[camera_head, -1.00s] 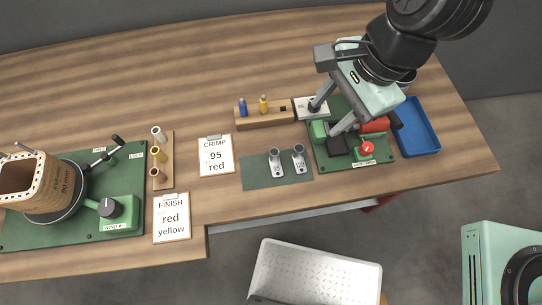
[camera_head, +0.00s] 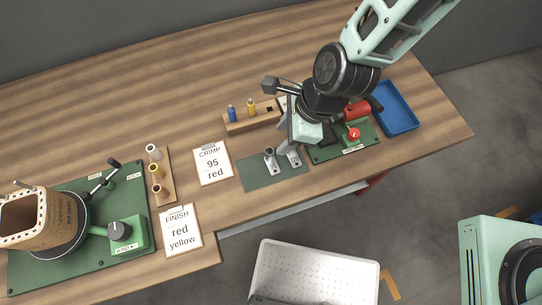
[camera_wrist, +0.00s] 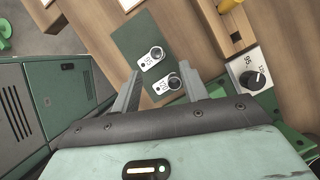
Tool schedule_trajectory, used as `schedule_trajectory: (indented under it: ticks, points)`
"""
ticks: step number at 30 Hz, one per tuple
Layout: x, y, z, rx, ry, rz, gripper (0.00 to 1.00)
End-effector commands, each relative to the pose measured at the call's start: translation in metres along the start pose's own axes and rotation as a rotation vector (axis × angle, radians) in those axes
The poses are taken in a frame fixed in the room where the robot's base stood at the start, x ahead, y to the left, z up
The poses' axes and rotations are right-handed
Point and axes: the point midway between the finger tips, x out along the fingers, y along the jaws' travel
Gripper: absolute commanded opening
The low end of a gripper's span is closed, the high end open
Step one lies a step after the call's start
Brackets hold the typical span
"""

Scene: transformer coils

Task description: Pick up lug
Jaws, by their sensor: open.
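Two grey metal lugs lie on a small dark green mat (camera_head: 258,178). The wrist view shows the lug marked 95 (camera_wrist: 151,57) farther from my gripper and the lug marked 120 (camera_wrist: 169,84) nearer. In the head view the left lug (camera_head: 270,163) is plain, while the right one is partly hidden by my gripper. My gripper (camera_wrist: 158,68) is open and empty, with its fingers on either side of the 120 lug in the wrist picture. In the head view my gripper (camera_head: 288,148) is over the mat's right end. Its exact height above the lugs is unclear.
A wooden block (camera_head: 250,122) with blue and yellow pieces stands behind the mat. A green crimp station with a red button (camera_head: 354,134) and a blue tray (camera_head: 398,108) are to the right. A card reading CRIMP 95 red (camera_head: 212,163) lies left of the mat.

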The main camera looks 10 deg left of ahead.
Motion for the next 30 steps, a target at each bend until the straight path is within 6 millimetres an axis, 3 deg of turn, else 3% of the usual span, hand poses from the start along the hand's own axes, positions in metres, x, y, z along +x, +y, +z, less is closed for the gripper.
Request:
schedule_trajectory:
  ticks: [6,14,22,30]
  points:
    - [0.026,0.001,0.0,0.0,0.001,0.002,0.44]
    - [0.04,0.003,0.0,0.0,0.001,0.003,0.44]
    - [0.073,0.006,-0.001,0.001,0.001,0.003,0.44]
    - [0.083,0.005,-0.001,-0.001,0.001,0.0,0.44]
